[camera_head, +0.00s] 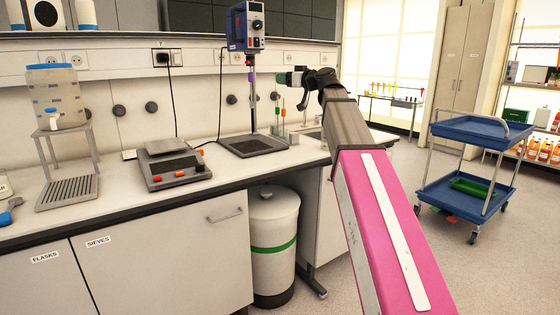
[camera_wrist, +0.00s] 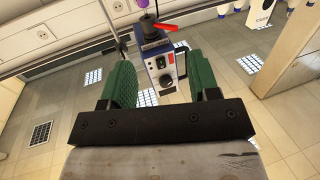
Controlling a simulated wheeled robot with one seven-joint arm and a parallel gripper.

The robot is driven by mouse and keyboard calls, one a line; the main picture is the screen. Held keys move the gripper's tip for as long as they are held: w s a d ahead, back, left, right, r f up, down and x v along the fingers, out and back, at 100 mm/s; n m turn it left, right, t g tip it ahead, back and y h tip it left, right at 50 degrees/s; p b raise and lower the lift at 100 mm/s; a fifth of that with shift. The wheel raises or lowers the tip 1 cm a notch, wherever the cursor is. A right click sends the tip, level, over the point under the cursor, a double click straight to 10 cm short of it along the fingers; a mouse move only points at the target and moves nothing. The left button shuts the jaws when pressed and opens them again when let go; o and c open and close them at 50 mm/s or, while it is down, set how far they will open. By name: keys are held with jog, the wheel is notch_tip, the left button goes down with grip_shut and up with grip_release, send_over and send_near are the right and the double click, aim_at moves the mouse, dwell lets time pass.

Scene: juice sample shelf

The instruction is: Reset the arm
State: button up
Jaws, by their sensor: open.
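My gripper (camera_head: 285,78) is small in the head view, at the end of my raised pink and grey arm. It is above the bench level, to the right of the blue overhead stirrer (camera_head: 244,26). In the wrist view my gripper (camera_wrist: 160,88) shows two green fingers spread wide apart, with nothing held between them. The blue stirrer head (camera_wrist: 162,70) shows beyond and between the fingers in that view. I cannot tell the exact distance from the fingers to the stirrer.
The bench (camera_head: 110,196) holds a balance (camera_head: 175,168), a clear tank (camera_head: 57,97) on a stand and the stirrer's base. A white bin (camera_head: 273,240) stands below. A blue cart (camera_head: 470,131) stands right, with open floor around it. Shelves of bottles stand far right.

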jog(key=s+d+f+m+g+h, duration=0.2)
jog(key=f, duration=1)
jog(key=s+d+f+m+g+h, duration=0.1)
jog(key=d+f+h, duration=0.1)
jog(key=f, duration=1.1)
jog(key=s+d+f+m+g+h, duration=0.1)
jog(key=s+f+m+g+h, duration=0.15)
jog(key=f, duration=0.95)
jog(key=s+d+f+m+g+h, duration=0.1)
jog(key=s+d+f+g+h, duration=0.1)
jog(key=s+f, duration=0.5)
jog(key=s+d+f+m+g+h, duration=0.2)
jog(key=s+d+f, duration=0.3)
jog(key=f, duration=0.8)
jog(key=s+d+f+m+g+h, duration=0.1)
jog(key=s+d+f+g+h, duration=0.1)
jog(key=s+f, duration=0.8)
jog(key=shift+s+d+h, duration=0.2)
jog(key=shift+d+h, duration=0.35)
jog(key=shift+d, duration=0.7)
